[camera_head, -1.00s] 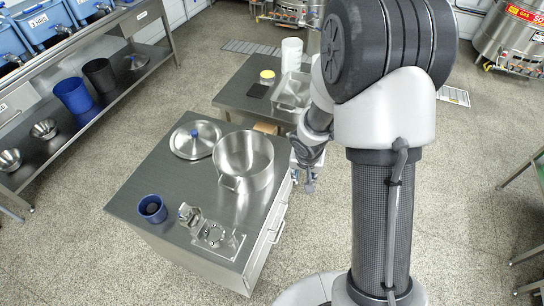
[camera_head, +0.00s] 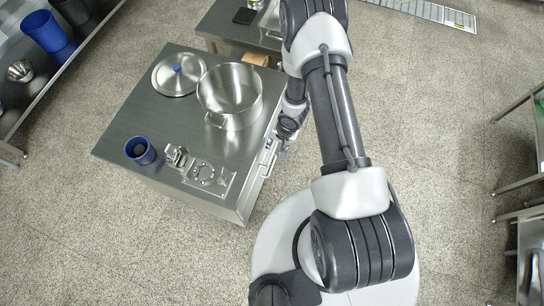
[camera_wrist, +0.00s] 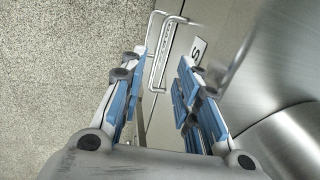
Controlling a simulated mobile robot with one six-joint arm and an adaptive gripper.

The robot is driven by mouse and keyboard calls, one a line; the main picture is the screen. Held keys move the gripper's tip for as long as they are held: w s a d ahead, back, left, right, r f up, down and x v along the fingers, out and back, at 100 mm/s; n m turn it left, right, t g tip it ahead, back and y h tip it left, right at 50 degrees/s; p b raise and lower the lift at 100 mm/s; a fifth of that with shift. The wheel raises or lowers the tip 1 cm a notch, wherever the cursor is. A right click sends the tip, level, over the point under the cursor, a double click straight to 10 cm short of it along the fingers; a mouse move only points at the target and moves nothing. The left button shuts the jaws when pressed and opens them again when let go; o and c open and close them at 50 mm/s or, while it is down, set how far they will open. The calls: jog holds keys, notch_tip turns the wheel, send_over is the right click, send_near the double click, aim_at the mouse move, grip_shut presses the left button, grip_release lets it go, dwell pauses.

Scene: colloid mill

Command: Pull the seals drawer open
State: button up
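The steel cabinet's drawer front shows in the wrist view with a white label (camera_wrist: 198,50), on which only a letter S is readable. A bar handle (camera_wrist: 154,50) stands beside the label, just ahead of and between the fingertips. In the head view, a bar handle (camera_head: 267,162) shows on the cabinet's right side, and the drawers look shut. My gripper (camera_wrist: 161,65) has its two blue-padded fingers apart with nothing held. In the head view my gripper (camera_head: 279,148) is close to the handle side; contact cannot be told.
The cabinet top (camera_head: 150,115) carries a steel pot (camera_head: 230,92), a lid (camera_head: 178,75), a blue cup (camera_head: 140,150) and a metal fitting (camera_head: 205,175). A second table (camera_head: 225,22) stands behind. Open floor (camera_head: 430,130) lies to the right, with a rack (camera_head: 525,180) at the far right.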

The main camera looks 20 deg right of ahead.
aim_at(271, 157)
jog(key=f+b, duration=0.1)
jog(key=f, duration=0.2)
jog(key=a+f+b, duration=0.1)
jog(key=f, duration=0.2)
jog(key=w+f+b, duration=0.1)
jog(key=f, duration=0.2)
jog(key=shift+w+a+f, duration=0.1)
jog(key=shift+a+f, duration=0.15)
jog(key=shift+f, duration=0.15)
grip_shut()
